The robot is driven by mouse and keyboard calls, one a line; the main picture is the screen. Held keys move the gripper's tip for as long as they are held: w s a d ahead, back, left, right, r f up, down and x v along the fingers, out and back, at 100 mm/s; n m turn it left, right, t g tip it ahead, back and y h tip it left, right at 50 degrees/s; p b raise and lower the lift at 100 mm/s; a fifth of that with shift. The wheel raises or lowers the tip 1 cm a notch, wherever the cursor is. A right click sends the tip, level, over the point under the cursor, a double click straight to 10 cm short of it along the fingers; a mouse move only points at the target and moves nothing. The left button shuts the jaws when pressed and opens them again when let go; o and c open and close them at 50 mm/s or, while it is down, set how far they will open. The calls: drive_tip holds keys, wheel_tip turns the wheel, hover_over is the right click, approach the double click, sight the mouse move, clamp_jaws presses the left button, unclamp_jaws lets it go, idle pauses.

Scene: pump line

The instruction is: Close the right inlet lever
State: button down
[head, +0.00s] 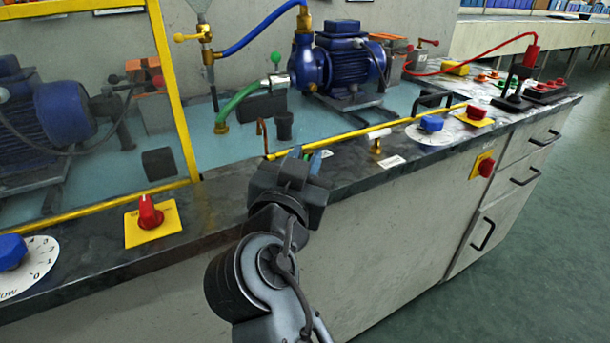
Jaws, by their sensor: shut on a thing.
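My gripper (298,158) is at the front edge of the right-hand bench section, by the yellow rail. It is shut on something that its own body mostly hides. A small blue part (317,162) shows beside the fingers and looks like a lever handle. I cannot tell for sure that it is the right inlet lever, nor its angle. A white label (326,153) lies just right of it. A copper-coloured upright part (262,136) stands left of the gripper, apart from it.
A brass fitting (376,147) stands right of my gripper. A red knob (149,212) is to the left. The blue pump (345,62) and green hose (238,100) are behind. The floor at right is clear.

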drive_tip(key=shift+s+m+h+b, duration=0.1)
drive_tip(key=shift+m+h+b, duration=0.2)
drive_tip(key=shift+b, duration=0.1)
drive_tip(key=c, duration=1.2)
unclamp_jaws()
drive_tip(key=s+a, duration=0.1)
drive_tip(key=s, duration=0.6)
drive_tip(key=shift+s+a+p, duration=0.3)
drive_tip(key=shift+s+p, duration=0.05)
drive_tip(key=shift+c, duration=0.4)
